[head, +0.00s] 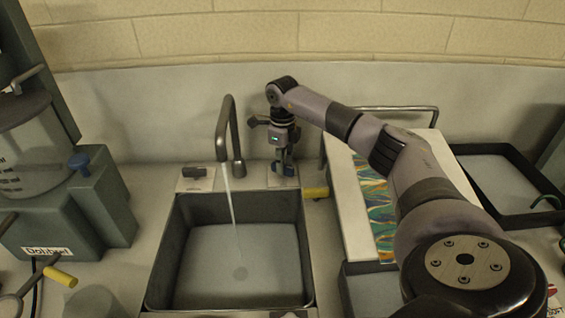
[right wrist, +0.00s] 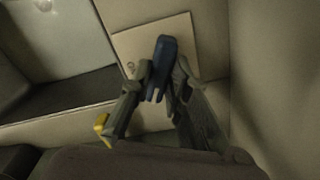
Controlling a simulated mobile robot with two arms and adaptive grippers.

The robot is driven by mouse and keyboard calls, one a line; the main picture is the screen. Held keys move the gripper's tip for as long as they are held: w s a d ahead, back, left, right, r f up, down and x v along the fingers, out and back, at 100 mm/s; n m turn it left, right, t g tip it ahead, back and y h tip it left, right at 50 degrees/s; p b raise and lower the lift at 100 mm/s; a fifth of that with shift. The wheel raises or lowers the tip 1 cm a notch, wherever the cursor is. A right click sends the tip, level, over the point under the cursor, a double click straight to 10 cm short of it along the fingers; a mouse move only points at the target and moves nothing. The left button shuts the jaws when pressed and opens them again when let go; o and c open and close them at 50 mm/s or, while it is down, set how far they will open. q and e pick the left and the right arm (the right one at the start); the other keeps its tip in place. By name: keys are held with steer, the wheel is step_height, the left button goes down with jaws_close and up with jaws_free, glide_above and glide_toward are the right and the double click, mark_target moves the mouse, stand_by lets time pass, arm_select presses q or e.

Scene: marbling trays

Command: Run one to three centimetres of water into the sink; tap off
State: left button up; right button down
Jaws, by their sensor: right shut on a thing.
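The dark sink (head: 169,255) stands in the counter with a drain showing in its pale floor. A thin stream of water (head: 231,205) runs from the curved grey tap (head: 238,135) into it. How deep any water lies is hard to tell. My right gripper (head: 285,165) is at the blue tap handle (head: 289,171) right of the spout. In the right wrist view the fingers are shut on this blue handle (right wrist: 162,62), which sits over a pale plate (right wrist: 182,38). A dark handle (head: 195,171) is left of the spout. My left gripper is out of view.
A grey-green machine (head: 92,215) with a clear drum stands left of the sink. A yellow-ended piece (head: 315,192) lies at the sink's right edge. A colourful marbled sheet (head: 372,195) and a dark tray (head: 495,170) are on the right, partly behind my right arm.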

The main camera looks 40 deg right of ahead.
steer(key=n, duration=0.5)
steer(key=shift+r+n, duration=0.1)
steer(key=shift+n, duration=0.2)
stand_by(0.4)
steer(key=c, duration=1.5)
jaws_free()
step_height(320, 180, up, 12)
steer(key=shift+f, duration=0.1)
